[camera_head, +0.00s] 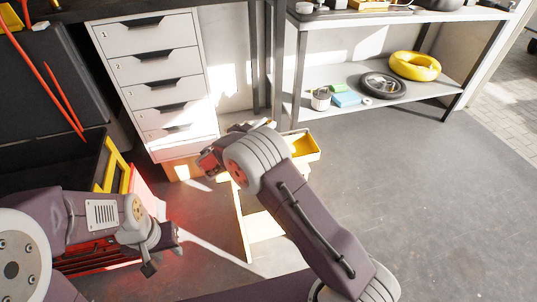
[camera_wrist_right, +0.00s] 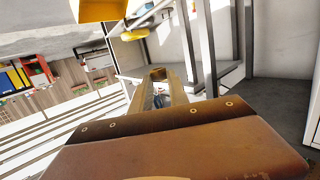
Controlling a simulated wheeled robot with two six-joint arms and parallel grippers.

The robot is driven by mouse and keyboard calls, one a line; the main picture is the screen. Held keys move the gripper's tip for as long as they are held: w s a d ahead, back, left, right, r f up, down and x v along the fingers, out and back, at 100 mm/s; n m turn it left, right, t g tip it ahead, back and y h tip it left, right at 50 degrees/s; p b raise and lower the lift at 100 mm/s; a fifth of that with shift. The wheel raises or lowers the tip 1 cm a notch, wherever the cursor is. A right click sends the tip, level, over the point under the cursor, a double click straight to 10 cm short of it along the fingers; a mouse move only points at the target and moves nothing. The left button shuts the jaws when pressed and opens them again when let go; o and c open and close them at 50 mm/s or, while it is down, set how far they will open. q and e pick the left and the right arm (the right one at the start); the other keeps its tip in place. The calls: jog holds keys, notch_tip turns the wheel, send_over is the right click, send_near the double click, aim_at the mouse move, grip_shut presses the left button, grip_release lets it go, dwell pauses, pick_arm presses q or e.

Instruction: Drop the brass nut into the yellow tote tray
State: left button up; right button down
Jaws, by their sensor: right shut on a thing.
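The yellow tote tray (camera_head: 305,146) stands low, just right of and beyond my right wrist in the head view; my arm covers part of it. A yellow surface at the top of the right wrist view (camera_wrist_right: 103,9) may be this tray. My right gripper (camera_wrist_right: 157,82) is shut on a small brass-coloured piece (camera_wrist_right: 157,73), apparently the brass nut, though its shape is hard to make out. In the head view my right fingers are mostly hidden by the wrist. My left gripper (camera_head: 163,254) is at lower left, its fingers apart and empty.
A white drawer cabinet (camera_head: 155,75) stands behind, left of the tray. A shelf unit (camera_head: 345,112) at the back right holds a yellow ring (camera_head: 414,66), a dark wheel (camera_head: 383,86) and small boxes. A red-lit case lies near my left arm. The right floor is clear.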

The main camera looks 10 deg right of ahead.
notch_tip(320, 180, down, 4)
jog(key=shift+r, duration=0.1)
jog(key=c, duration=1.2)
grip_release()
jog(key=p+v, duration=0.2)
jog(key=v, duration=0.7)
jog(key=shift+p, duration=0.3)
